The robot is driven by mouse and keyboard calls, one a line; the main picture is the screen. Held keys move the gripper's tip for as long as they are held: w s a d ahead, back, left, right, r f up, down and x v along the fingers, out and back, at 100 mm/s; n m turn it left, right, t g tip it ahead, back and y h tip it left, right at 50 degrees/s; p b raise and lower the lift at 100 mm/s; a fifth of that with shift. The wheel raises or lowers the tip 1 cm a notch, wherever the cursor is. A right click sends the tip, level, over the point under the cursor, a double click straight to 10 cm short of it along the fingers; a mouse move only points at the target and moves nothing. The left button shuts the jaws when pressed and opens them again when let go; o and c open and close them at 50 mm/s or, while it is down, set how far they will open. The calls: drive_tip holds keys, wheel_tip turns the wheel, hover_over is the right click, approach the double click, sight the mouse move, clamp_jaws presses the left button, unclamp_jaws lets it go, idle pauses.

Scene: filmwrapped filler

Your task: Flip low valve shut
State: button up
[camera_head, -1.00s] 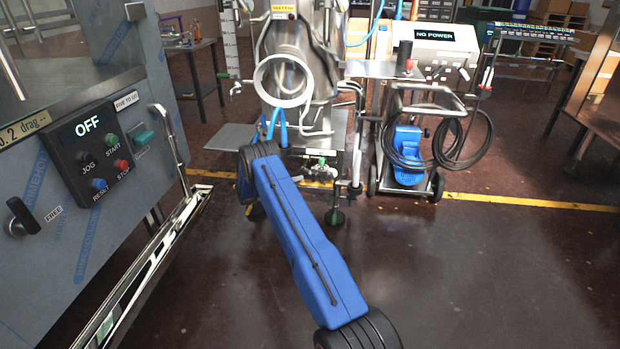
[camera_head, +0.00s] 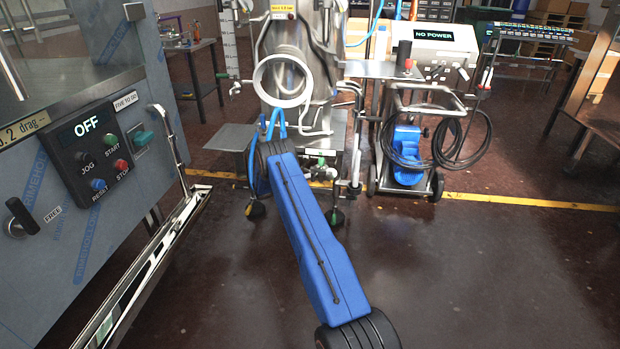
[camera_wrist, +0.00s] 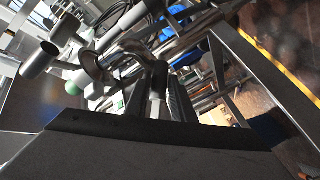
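The low valve is hard to make out. Low on the steel tank machine (camera_head: 322,85), small green and white fittings (camera_head: 318,158) show just past the end of my blue arm, partly covered by it. My gripper is hidden behind the arm in the head view. In the wrist view its dark body (camera_wrist: 160,135) fills the bottom, with a dark ridged finger-like part (camera_wrist: 178,100) close beside a bent steel pipe (camera_wrist: 135,55). A small green patch (camera_wrist: 118,101) shows left of it. I cannot tell whether the gripper touches a handle or how far it is open.
A control panel reading OFF (camera_head: 88,122) and a steel rail (camera_head: 150,255) stand close on the left. A cart with a blue motor (camera_head: 407,160) and black hoses stands to the right of the tank. The floor at front right is clear.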

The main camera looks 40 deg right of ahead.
clamp_jaws()
drive_tip(key=shift+w+a+f+m+t+y, duration=0.3)
drive_tip(key=shift+w+a+m+t+y, duration=0.5)
drive_tip(key=shift+y, duration=0.65)
drive_tip(key=shift+w+a+f+m+t+y, duration=0.3)
drive_tip(key=shift+w+m+t+y, duration=0.2)
drive_tip(key=shift+m+t+y, duration=0.75)
drive_tip(key=shift+w+a+f+m+t+y, duration=0.25)
drive_tip(key=shift+w+a+m+t+y, duration=0.4)
drive_tip(key=shift+y, duration=1.05)
drive_tip(key=o, duration=0.6)
unclamp_jaws()
